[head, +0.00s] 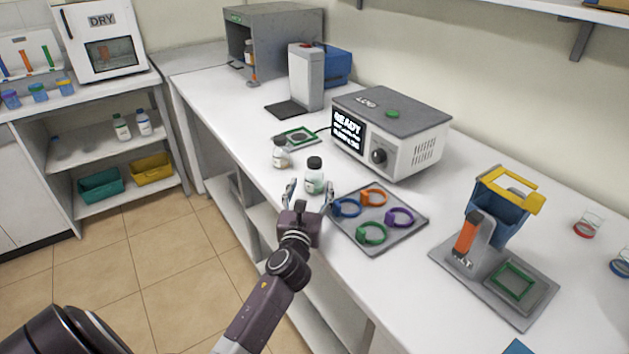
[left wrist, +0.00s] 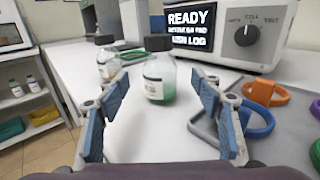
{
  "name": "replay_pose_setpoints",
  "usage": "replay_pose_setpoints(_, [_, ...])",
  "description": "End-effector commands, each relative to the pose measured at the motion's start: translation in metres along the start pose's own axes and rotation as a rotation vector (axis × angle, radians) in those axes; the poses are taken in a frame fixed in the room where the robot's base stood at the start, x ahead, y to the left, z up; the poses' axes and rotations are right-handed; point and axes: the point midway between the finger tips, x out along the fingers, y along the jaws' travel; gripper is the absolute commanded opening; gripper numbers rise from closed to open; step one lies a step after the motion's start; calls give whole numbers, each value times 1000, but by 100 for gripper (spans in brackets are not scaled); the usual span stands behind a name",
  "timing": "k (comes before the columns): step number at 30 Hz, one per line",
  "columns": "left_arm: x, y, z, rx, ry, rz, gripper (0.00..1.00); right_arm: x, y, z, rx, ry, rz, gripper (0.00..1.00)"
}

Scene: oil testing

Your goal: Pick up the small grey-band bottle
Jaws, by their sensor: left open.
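A small clear bottle (head: 314,178) with a dark cap, a white label and green liquid stands upright on the white counter. In the left wrist view the bottle (left wrist: 160,78) is centred between the blue finger pads, slightly beyond their tips. A second small bottle (head: 281,155) with amber contents stands behind it to the left, and shows left of centre in the left wrist view (left wrist: 108,58). I cannot make out a grey band on either. My left gripper (head: 308,193) is open and empty, pointing at the green-liquid bottle. My right gripper is not in view.
A grey tray (head: 388,244) with coloured rings lies just right of the gripper. A grey box instrument (head: 388,130) reading READY stands behind the bottles. A flat pad with a green frame (head: 296,138) lies beyond them. An orange-handled stand (head: 468,240) is at the right.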

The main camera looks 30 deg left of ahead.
Motion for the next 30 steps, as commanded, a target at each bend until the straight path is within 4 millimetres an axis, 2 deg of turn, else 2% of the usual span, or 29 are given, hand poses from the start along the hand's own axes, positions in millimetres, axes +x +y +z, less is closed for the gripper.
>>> replay_pose_setpoints(1, [2,0,1,-1,0,0,60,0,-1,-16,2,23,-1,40])
replay_pose_setpoints(3, [7,0,1,-1,-1,0,60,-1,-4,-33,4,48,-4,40])
replay_pose_setpoints(7, [26,0,2,-1,-1,2,60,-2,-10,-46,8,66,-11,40])
replay_pose_setpoints(11, [44,0,1,-3,-1,1,60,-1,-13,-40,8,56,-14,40])
replay_pose_setpoints(15, [57,0,1,-2,-1,1,60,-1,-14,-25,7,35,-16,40])
replay_pose_setpoints(19, [60,0,0,-1,1,0,60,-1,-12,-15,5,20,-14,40])
replay_pose_setpoints(24, [60,0,1,-1,0,0,60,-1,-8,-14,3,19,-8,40])
replay_pose_setpoints(30, [59,0,1,-2,0,0,38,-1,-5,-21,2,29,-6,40])
